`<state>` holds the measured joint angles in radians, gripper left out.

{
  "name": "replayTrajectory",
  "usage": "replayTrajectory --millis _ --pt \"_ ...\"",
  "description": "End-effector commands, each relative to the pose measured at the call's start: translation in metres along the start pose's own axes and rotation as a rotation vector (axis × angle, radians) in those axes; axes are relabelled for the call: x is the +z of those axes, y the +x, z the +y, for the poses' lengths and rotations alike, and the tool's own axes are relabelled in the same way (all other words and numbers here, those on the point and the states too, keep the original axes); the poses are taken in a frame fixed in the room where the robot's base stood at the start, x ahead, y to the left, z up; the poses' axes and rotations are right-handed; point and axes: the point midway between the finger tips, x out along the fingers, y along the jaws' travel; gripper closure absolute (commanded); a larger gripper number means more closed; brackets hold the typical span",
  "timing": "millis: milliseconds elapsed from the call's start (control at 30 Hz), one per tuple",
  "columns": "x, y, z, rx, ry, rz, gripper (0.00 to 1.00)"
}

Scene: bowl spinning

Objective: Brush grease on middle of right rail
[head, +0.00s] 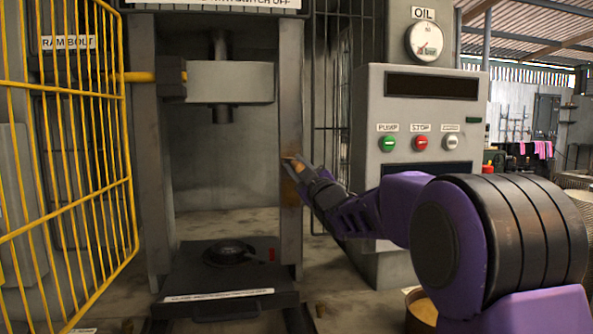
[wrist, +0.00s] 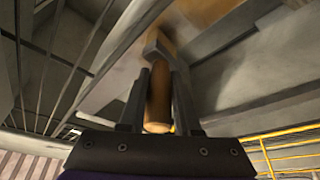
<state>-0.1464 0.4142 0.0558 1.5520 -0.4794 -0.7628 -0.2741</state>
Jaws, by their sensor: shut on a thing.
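The right rail (head: 291,110) of the press is a tall grey post with brownish patches, right of the press opening. My gripper (head: 306,178) is at the rail's middle height, on its right front side. It is shut on a brush (wrist: 158,98) with a tan wooden handle, held between the two fingers (wrist: 160,100) in the wrist view. The brush's far end points at a brownish patch on the rail (wrist: 128,58). I cannot tell if the bristles touch the rail. In the head view, only a small orange-tan bit of the brush shows.
A yellow mesh gate (head: 75,150) stands open at the left. The press ram (head: 222,85) hangs between the rails, above a dark bed (head: 220,283) with a round black piece (head: 230,253). A control box (head: 425,125) with buttons stands right of the rail, close to my arm.

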Motion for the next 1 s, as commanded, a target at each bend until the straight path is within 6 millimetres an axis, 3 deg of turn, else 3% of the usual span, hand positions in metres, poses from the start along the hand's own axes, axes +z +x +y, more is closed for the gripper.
replayTrajectory --millis 200,1000 --pt "-0.016 0.005 0.014 0.003 -0.002 0.002 1.0" --pt "-0.041 0.019 0.038 0.004 -0.001 0.002 1.0"
